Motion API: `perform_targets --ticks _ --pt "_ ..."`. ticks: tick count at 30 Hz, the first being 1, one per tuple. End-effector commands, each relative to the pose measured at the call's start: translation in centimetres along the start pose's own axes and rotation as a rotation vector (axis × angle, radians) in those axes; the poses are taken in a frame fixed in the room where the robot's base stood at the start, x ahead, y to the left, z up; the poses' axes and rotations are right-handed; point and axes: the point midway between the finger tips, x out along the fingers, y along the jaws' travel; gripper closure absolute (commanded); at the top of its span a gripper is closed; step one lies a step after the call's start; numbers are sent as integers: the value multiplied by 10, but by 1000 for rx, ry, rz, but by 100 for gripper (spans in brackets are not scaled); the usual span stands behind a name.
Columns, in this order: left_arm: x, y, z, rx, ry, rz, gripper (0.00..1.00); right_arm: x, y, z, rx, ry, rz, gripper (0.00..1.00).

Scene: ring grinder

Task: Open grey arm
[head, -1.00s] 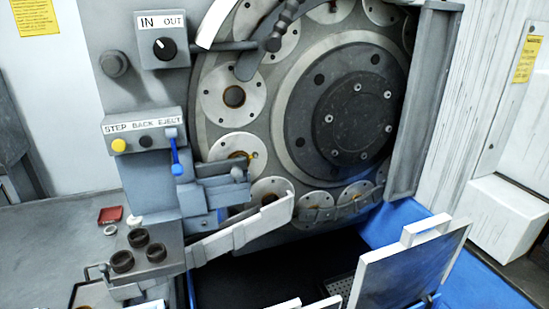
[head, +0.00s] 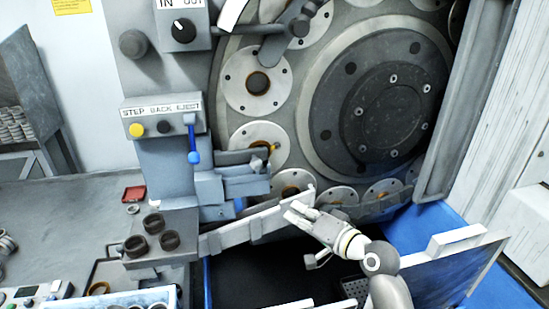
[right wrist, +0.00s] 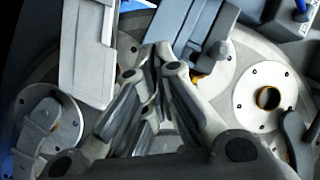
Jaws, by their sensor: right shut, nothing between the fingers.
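A long light-grey arm (head: 250,225) slants up to the right from the machine's lower left, across the front of the ring wheel (head: 310,130). My right gripper (head: 294,211) is at its free right end, with the fingers shut and empty. In the right wrist view the fingertips (right wrist: 155,58) are together beside the light-grey arm (right wrist: 88,50); I cannot tell whether they touch it. A second, darker grey arm (head: 276,46) hangs at the top of the wheel, away from the gripper. My left gripper is not in view.
A control box (head: 160,120) with a blue-tipped lever (head: 193,145) stands left of the wheel. Black rings (head: 153,224) sit on a block at lower left. A grey panel (head: 455,270) stands at lower right. A dark open space lies below the arm.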

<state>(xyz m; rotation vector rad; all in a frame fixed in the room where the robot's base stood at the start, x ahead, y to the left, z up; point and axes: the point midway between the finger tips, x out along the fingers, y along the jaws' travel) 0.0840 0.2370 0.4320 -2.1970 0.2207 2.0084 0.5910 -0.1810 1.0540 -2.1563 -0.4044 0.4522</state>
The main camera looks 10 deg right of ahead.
Motion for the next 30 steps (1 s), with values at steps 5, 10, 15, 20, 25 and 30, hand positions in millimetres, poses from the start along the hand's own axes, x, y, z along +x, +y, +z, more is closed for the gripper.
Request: perform_targets --ticks 5,10,15,20,25,30 --pt "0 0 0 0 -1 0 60 13 -38 -75 182 145 -172 100" --pt "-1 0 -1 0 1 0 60 16 -50 -100 250 190 -233 100" --pt "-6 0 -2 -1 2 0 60 29 -55 -106 254 193 -236 100" --pt "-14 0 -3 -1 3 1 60 54 -62 -111 254 191 -236 100" --pt "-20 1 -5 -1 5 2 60 82 -67 -117 253 190 -234 100" --pt "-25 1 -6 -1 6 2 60 108 -72 -121 252 189 -234 100"
